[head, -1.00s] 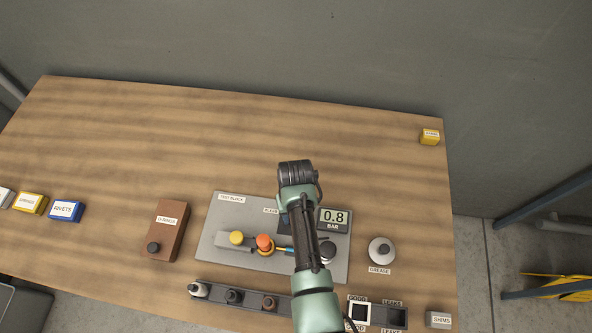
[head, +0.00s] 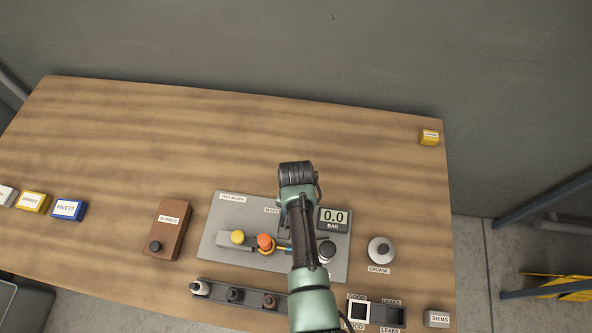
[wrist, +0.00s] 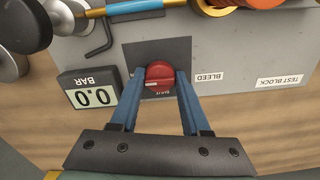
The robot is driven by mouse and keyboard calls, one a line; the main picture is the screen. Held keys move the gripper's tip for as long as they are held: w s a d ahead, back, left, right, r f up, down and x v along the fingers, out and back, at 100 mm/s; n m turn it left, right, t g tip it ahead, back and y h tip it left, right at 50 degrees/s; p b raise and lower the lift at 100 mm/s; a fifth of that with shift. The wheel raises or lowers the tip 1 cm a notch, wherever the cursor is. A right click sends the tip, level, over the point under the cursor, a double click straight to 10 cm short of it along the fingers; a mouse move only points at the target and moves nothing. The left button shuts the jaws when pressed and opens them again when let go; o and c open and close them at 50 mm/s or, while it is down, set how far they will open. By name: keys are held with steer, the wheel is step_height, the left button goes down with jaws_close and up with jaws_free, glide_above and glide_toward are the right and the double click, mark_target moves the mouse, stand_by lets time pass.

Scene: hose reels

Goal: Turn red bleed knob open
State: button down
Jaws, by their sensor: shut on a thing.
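The red bleed knob (wrist: 160,75) sits on a dark square of the grey test block (wrist: 243,55), beside the BLEED label (wrist: 210,77). My gripper (wrist: 160,84) is shut on the knob, with a blue finger on each side of it. In the head view my arm hides the knob and the fingers. The gauge (head: 333,219) reads 0.0 BAR, and it also shows upside down in the wrist view (wrist: 93,94).
A yellow knob (head: 238,237) and an orange knob (head: 265,241) sit left of my arm on the block. A black knob (head: 327,250) is just right of it. A brown box (head: 168,230) and a grease pot (head: 381,250) flank the block.

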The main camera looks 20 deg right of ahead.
stand_by(0.3)
steer(key=shift+c, duration=1.9)
jaws_free()
steer(key=shift+r, duration=0.1)
step_height(320, 180, up, 13)
steer(key=b, duration=0.1)
